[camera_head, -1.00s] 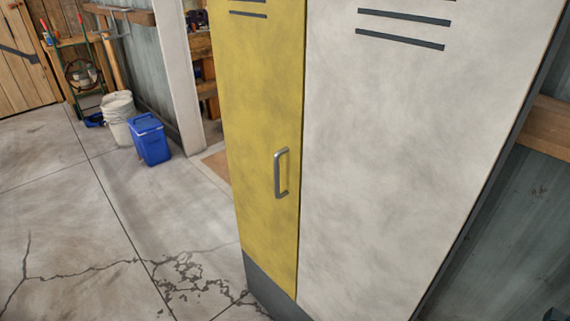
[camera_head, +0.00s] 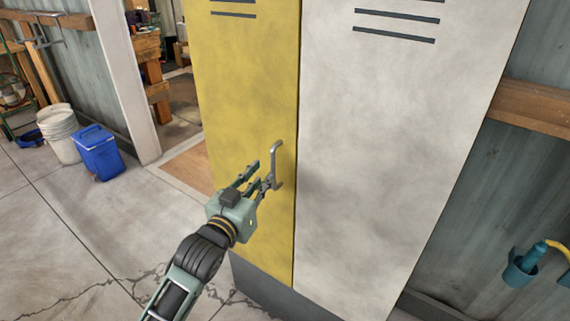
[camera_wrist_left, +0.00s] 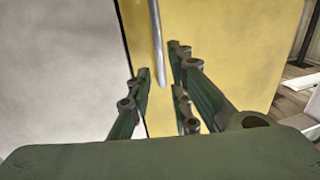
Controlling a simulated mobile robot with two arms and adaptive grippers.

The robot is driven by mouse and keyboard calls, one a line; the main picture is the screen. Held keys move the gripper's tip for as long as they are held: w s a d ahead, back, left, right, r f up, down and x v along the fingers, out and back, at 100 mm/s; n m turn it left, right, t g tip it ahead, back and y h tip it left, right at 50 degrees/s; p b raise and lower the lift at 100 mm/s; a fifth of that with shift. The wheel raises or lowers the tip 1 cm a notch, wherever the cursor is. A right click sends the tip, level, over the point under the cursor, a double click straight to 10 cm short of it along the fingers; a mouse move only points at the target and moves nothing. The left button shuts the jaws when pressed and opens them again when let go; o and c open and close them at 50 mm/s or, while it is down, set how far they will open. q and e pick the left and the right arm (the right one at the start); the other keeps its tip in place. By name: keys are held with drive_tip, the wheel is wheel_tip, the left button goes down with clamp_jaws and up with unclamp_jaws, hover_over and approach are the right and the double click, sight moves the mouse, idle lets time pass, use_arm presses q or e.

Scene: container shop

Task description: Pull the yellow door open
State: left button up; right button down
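The yellow door (camera_head: 245,95) is the narrow left door of a locker and looks shut, flush beside the white door (camera_head: 375,150). Its silver upright handle (camera_head: 278,163) is near its right edge. My left gripper (camera_head: 262,172) is in front of the door, with its fingers spread close to the handle. In the left wrist view, the handle (camera_wrist_left: 158,40) runs between the tips of the open fingers (camera_wrist_left: 160,65), and the yellow door (camera_wrist_left: 225,45) fills the right side. Contact with the handle cannot be told. My right gripper is out of view.
A blue bin (camera_head: 99,152) and white buckets (camera_head: 60,133) stand on the floor to the left. Open concrete floor (camera_head: 60,230) lies in front of them. A teal holder (camera_head: 525,264) hangs at the right wall.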

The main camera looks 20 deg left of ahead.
sight(272, 165)
use_arm(q)
drive_tip(key=w, duration=0.5)
drive_tip(key=w+d, duration=0.1)
drive_tip(key=w, duration=0.1)
drive_tip(key=shift+w+d+f+p, duration=0.1)
drive_tip(key=shift+w+p, duration=0.15)
drive_tip(key=shift+p, duration=0.15)
clamp_jaws()
